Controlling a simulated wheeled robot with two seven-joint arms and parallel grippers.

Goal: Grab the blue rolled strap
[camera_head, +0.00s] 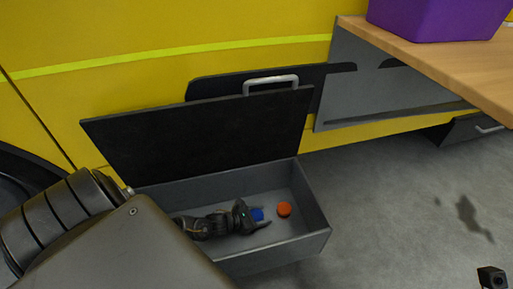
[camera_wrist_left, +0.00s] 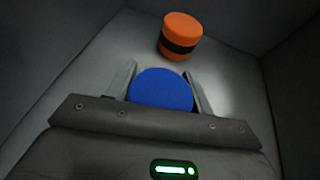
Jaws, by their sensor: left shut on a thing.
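The blue rolled strap (camera_head: 257,214) is inside the open grey bin in the head view, partly hidden by my gripper. In the left wrist view the blue strap (camera_wrist_left: 161,90) shows as a round blue disc between the two fingers. My left gripper (camera_head: 262,217) reaches down into the bin and is shut on the blue strap; its fingers (camera_wrist_left: 163,88) lie on either side of it. My right gripper does not show clearly in either view.
An orange rolled strap (camera_head: 284,209) with a dark band stands just beyond the fingers, apart from them. The grey bin (camera_head: 316,197) has walls around my gripper and a raised dark lid (camera_head: 200,135). A wooden bench (camera_head: 440,65) carries a purple box (camera_head: 436,15).

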